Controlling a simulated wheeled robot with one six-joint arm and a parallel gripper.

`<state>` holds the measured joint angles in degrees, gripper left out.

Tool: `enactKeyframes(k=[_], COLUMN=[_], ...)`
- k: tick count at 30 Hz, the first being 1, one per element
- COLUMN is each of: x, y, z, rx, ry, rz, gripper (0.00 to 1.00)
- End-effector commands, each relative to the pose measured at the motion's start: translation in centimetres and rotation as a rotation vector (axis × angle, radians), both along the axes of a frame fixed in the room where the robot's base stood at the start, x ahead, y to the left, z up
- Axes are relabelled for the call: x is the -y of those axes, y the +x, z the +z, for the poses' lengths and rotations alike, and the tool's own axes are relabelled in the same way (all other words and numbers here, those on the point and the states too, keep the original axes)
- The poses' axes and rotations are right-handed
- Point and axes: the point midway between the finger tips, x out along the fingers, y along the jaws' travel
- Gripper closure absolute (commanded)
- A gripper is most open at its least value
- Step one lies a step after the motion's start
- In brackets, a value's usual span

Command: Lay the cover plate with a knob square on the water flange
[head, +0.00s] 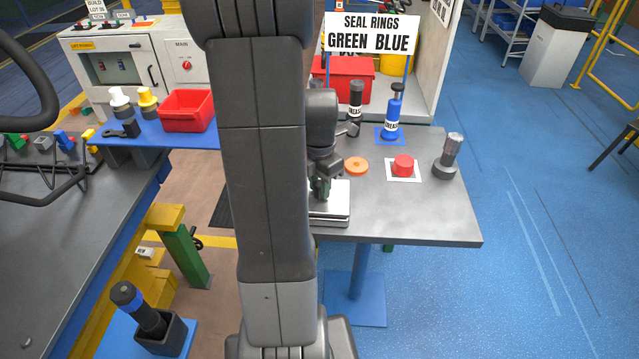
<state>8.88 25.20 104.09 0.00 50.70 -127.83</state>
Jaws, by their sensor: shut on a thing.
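My gripper (321,190) points down over the grey table, partly hidden behind my own arm. It is shut on what looks like the knob of the cover plate, though the knob itself is hard to make out. The cover plate (335,192) is a pale, flat, square-edged metal piece right below the fingers. Another flat metal layer (336,218) shows under its front edge, perhaps the water flange. I cannot tell whether the two touch or are square to each other. Their left parts are hidden by my arm.
A red bin (186,110) is at left. The table's right front is clear.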

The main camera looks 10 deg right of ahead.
Motion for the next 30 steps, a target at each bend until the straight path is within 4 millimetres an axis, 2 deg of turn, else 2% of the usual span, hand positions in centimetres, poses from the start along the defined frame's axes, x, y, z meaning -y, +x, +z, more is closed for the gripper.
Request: enactKeyframes(k=[12,13,16,25,30], x=[0.0,0.0,0.0,0.0,0.0], y=[0.0,0.0,0.0,0.0,0.0], z=[-0.9,-0.8,-0.8,-0.7,0.2], rx=[0.0,0.0,0.0,0.0,0.0], ry=[0.0,-0.001,0.0,0.0,0.0], rz=[0.0,0.0,0.0,0.0,0.0], gripper=[1.0,0.66,0.46,0.46,0.46])
